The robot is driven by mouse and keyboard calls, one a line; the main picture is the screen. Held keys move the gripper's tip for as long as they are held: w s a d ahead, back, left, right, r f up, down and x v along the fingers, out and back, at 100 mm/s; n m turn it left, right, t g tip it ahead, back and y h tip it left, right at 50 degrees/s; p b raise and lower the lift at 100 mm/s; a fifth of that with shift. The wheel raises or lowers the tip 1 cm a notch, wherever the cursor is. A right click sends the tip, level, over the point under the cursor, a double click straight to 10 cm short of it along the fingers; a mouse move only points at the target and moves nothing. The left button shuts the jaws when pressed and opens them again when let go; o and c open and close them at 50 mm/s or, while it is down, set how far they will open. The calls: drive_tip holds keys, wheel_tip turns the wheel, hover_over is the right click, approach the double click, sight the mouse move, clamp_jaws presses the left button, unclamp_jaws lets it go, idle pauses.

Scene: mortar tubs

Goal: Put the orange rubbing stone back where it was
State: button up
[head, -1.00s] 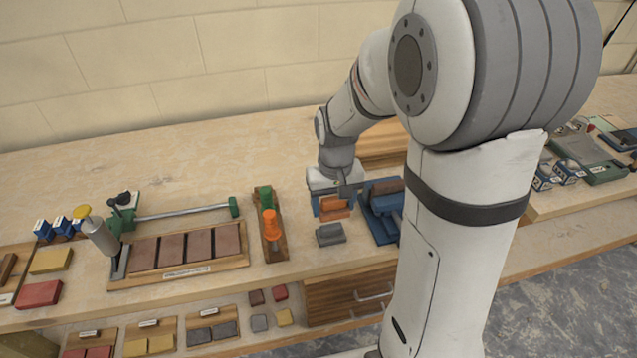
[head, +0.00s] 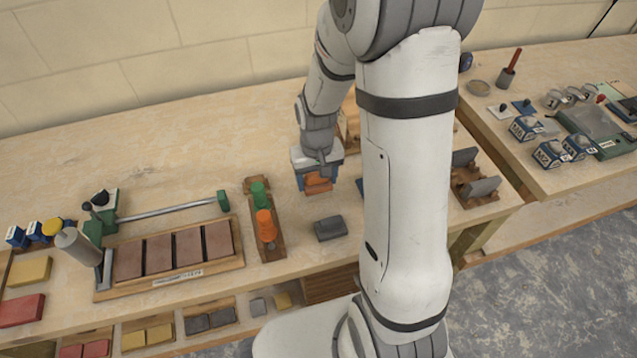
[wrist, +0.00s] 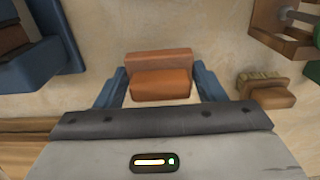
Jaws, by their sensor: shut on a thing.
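My gripper (head: 318,180) is shut on the orange rubbing stone (head: 318,187), with its blue fingers on either side of it. In the wrist view the stone (wrist: 160,84) sits between the fingertips as a stepped orange-brown block. The stone is over the bench, behind the grey stone (head: 330,228); whether it touches the bench I cannot tell. The stone's original place cannot be told from these frames.
A wooden rack (head: 272,252) with green and orange pieces stands left of my gripper. A blue holder (wrist: 66,45) shows at the left of the wrist view; my arm mostly hides it in the head view. Bare bench (head: 190,150) lies behind.

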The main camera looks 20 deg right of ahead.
sight(317, 186)
drive_tip(key=shift+f, duration=1.35)
drive_tip(key=shift+f, duration=0.1)
drive_tip(key=shift+f, duration=0.15)
drive_tip(key=o, duration=1)
drive_tip(key=shift+c, duration=0.2)
